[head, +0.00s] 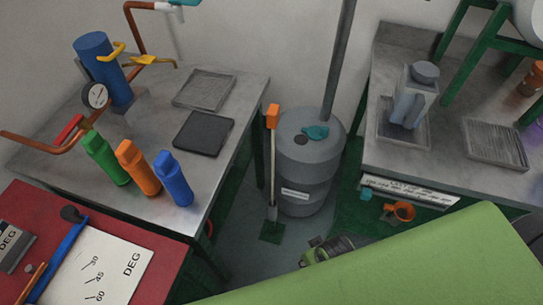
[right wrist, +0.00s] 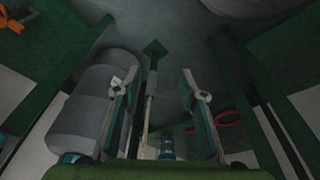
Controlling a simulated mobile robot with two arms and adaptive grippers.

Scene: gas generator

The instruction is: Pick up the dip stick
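The dip stick (head: 272,160) stands nearly upright left of the grey barrel, with an orange handle on top, a pale shaft and a dark lower end at a small green base (head: 272,231). In the right wrist view its shaft (right wrist: 150,105) runs between the two fingers, and the green base (right wrist: 155,50) lies beyond them. My right gripper (right wrist: 159,76) is open and appears empty; I cannot tell its exact distance from the stick. In the head view my right arm covers the lower right, and the fingers are not clear. My left gripper is not in view.
The grey barrel (head: 310,160) with a teal cap on top stands close to the stick. A metal table (head: 255,88) is on the left, another (head: 390,150) on the right. A red ring (right wrist: 228,118) shows by the table frame. Floor between them is narrow.

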